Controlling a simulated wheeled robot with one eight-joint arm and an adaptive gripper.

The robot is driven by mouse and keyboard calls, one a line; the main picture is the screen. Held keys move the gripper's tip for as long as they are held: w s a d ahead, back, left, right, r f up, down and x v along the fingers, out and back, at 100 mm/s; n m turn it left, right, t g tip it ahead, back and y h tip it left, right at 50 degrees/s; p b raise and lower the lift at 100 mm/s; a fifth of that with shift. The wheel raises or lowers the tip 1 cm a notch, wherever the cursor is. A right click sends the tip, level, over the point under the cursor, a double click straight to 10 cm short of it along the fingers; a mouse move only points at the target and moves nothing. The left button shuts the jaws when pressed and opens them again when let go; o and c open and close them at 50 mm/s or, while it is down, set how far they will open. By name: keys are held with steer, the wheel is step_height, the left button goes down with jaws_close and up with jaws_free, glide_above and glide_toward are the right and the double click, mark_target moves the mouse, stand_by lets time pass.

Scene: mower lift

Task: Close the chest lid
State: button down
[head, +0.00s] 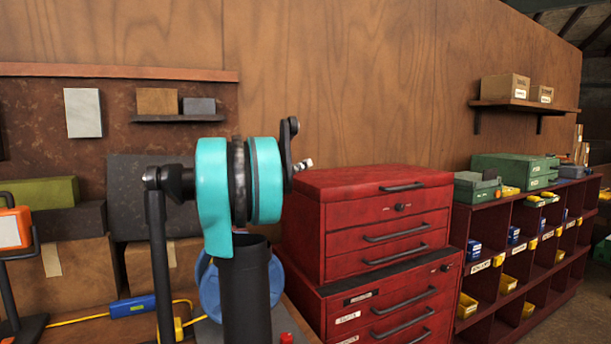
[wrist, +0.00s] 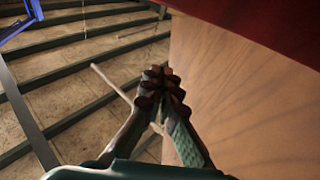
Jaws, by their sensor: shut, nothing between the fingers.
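The red tool chest (head: 388,222) stands in the middle right of the head view, on a wider red drawer cabinet (head: 385,300). Its lid (head: 365,179) looks down flat on the chest, with a dark handle on its front edge. In the wrist view, my gripper (wrist: 165,82) is shut, its fingertips together with nothing between them. It hangs beside a light wooden panel (wrist: 235,95), with a dark red surface (wrist: 280,22) above right. I cannot tell if that surface belongs to the chest. My teal arm stands left of the chest in the head view.
A dark red shelf unit (head: 520,245) with several small bins stands right of the chest. A wooden wall (head: 400,80) rises behind. An orange item (head: 15,230) and boxes are at the left. The wrist view shows tiled floor (wrist: 55,85) with green beams.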

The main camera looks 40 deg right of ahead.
steer(key=v, duration=0.9)
steer(key=shift+w+a, duration=0.3)
steer(key=shift+a, duration=0.15)
steer(key=shift+r, duration=0.1)
